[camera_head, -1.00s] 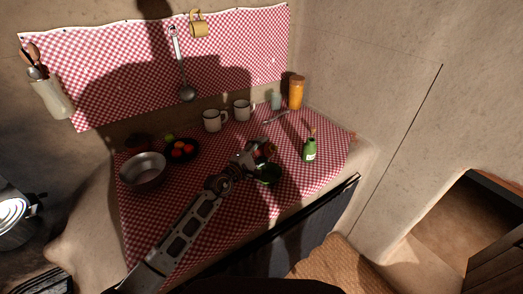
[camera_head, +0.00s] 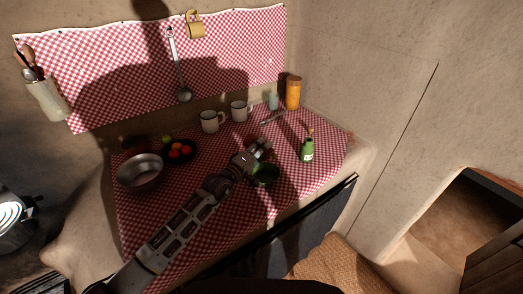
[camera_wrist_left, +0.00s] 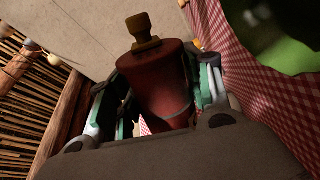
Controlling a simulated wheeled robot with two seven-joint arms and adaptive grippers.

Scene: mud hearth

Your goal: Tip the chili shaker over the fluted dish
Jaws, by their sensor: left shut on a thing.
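The chili shaker (camera_wrist_left: 165,85) is a dark red cylinder with a brownish knobbed top. My left gripper (camera_head: 259,152) is shut on it, with the fingers on both sides in the left wrist view (camera_wrist_left: 160,92). In the head view the shaker is small and mostly hidden by the gripper. The fluted dish (camera_head: 266,178) is dark green and sits on the checked cloth, just below the gripper in the picture. A green shape, likely the dish (camera_wrist_left: 283,42), fills the top right of the wrist view. The shaker's exact tilt is hard to tell. My right gripper is out of view.
A green bottle (camera_head: 307,150) stands right of the dish. A metal bowl (camera_head: 140,184), a dark plate of red fruit (camera_head: 168,158) and two mugs (camera_head: 210,127) (camera_head: 238,117) stand left and behind. An orange jar (camera_head: 293,93) is at the back.

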